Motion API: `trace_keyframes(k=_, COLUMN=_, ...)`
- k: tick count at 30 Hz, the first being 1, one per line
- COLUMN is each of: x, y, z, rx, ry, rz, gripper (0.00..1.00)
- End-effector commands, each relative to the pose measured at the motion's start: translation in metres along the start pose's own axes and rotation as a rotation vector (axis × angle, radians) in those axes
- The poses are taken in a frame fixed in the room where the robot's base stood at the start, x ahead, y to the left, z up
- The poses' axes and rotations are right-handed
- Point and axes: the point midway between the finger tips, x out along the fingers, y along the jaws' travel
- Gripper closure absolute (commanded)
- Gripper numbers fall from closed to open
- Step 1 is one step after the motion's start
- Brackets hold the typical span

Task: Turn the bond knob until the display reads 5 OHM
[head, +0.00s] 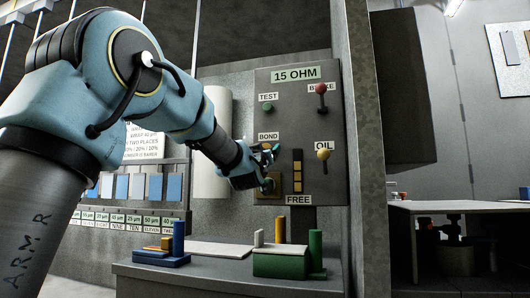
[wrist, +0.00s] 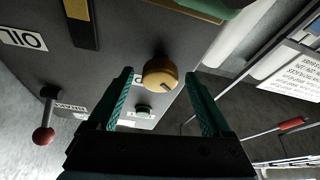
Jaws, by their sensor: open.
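The display (head: 296,74) on the grey panel reads 15 OHM. The BOND label (head: 268,136) is below the green TEST knob (head: 267,106). My gripper (head: 267,148) is just under that label, in front of the panel. In the wrist view the bond knob (wrist: 160,73) is round and yellow-tan with a dark mark on its face. My open gripper (wrist: 159,77) has one green finger on each side of it, with a visible gap on both sides. I cannot tell whether the fingertips reach past its face. In the head view my gripper mostly hides the knob.
The red BRAKE lever (head: 322,88) and the yellow OIL knob (head: 323,155) are to the right on the panel. A dark strip with yellow segments (head: 298,170) stands between. A white roll (head: 212,145) is at left; colored blocks (head: 279,262) sit on the bench below.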

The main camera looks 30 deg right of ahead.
Motion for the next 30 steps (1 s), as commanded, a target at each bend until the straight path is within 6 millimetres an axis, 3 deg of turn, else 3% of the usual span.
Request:
trace_keyframes(k=5, x=-0.008, y=0.000, z=0.000, rx=0.000, ry=0.001, rz=0.000, gripper=0.17)
trace_keyframes(k=15, x=-0.071, y=0.000, z=0.000, rx=0.001, ry=0.000, rz=0.000, gripper=0.17)
trace_keyframes(k=21, x=-0.099, y=0.000, z=0.000, rx=0.000, ry=0.001, rz=0.001, gripper=0.17)
trace_keyframes(k=30, x=-0.108, y=0.000, z=0.000, rx=0.000, ry=0.000, rz=0.000, gripper=0.17)
